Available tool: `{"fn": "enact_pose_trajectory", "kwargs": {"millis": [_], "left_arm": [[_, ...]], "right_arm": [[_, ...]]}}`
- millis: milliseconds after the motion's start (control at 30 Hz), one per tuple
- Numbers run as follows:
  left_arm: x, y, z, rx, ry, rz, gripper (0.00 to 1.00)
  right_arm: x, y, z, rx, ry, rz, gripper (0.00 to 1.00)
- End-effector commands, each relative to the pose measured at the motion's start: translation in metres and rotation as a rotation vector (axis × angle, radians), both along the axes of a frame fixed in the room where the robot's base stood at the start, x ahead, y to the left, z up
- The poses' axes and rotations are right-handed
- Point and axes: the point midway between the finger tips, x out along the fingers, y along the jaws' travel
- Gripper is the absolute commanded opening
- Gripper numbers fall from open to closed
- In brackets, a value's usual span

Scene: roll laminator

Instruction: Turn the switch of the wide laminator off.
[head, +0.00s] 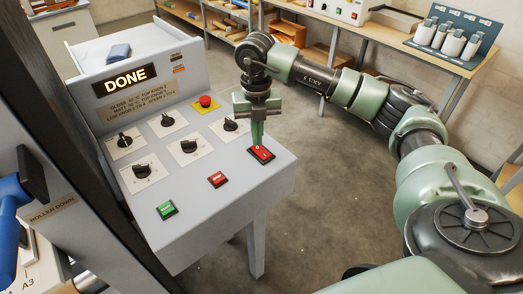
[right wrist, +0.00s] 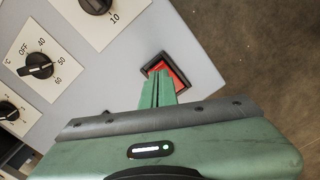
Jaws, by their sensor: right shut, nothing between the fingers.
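The grey sloped control panel (head: 185,225) of the laminator stands at the left in the head view. A red rocker switch (head: 264,155) in a dark frame sits near its right edge. In the right wrist view the switch (right wrist: 181,74) is partly hidden behind the fingers. My right gripper (head: 257,143) points down with its fingers together and empty, the tips at the switch. I cannot tell whether they touch it. Which way the rocker is pressed is unclear. My left gripper is out of view.
The panel also has a green button (head: 167,209), a red button (head: 217,179), a red emergency knob (head: 205,101) and several black dials. A display (head: 125,79) reads DONE. A blue lever handle (head: 10,220) is at the left edge. Open floor lies right of the panel.

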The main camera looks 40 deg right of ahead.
Motion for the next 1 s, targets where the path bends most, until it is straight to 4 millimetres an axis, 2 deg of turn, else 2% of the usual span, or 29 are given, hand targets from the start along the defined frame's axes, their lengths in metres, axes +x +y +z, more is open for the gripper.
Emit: {"fn": "enact_pose_trajectory", "kwargs": {"millis": [1000], "left_arm": [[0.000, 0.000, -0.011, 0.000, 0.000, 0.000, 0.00]], "right_arm": [[0.000, 0.000, -0.016, 0.000, 0.001, 0.000, 0.00]]}}
